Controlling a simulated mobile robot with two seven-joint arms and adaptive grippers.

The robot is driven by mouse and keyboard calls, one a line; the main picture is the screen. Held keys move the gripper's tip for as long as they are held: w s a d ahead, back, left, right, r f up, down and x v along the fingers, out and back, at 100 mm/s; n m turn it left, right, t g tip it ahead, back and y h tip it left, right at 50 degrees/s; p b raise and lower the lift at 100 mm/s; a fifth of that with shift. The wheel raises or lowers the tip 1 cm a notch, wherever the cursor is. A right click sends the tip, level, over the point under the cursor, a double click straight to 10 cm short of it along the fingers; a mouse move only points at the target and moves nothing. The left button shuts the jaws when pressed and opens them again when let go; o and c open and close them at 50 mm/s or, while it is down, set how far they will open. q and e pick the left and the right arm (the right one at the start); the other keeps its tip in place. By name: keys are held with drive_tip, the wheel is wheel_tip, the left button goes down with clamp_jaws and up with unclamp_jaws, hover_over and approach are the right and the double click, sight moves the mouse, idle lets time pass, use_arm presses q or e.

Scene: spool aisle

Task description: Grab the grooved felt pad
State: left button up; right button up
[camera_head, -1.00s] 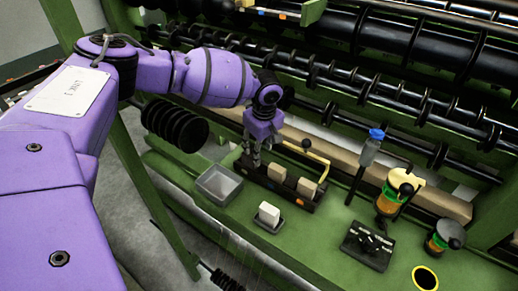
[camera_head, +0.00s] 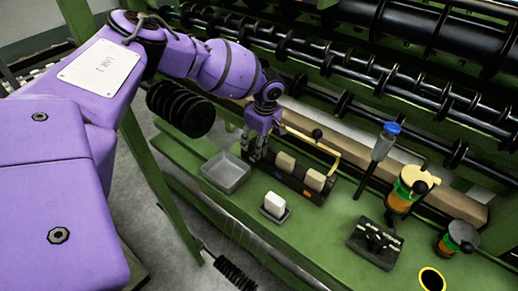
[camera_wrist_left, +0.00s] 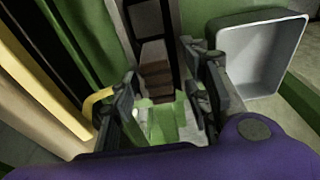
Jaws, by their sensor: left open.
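A dark rack (camera_head: 297,184) on the green bench holds two tan felt-like blocks, a left one (camera_head: 285,162) and a right one (camera_head: 315,180). I cannot make out grooves there, so I cannot tell which is the grooved felt pad. My left gripper (camera_head: 256,158) points down at the rack's left end, left of both blocks. In the left wrist view its open fingers (camera_wrist_left: 163,112) have green surfaces between them, partly hidden and unclear. A tan-brown block (camera_wrist_left: 155,72) with faint lines stands in the rack just beyond the fingers. My right gripper is out of view.
A grey bin (camera_head: 226,173) stands left of the rack. A yellow rail (camera_head: 318,143) with a black knob runs behind it. A white block (camera_head: 274,202) sits in a small tray in front. A blue-capped tool (camera_head: 384,145) and a black switch box (camera_head: 375,241) are to the right.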

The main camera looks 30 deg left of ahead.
use_arm(q)
drive_tip(key=c, duration=1.1)
drive_tip(key=shift+r, duration=0.2)
clamp_jaws()
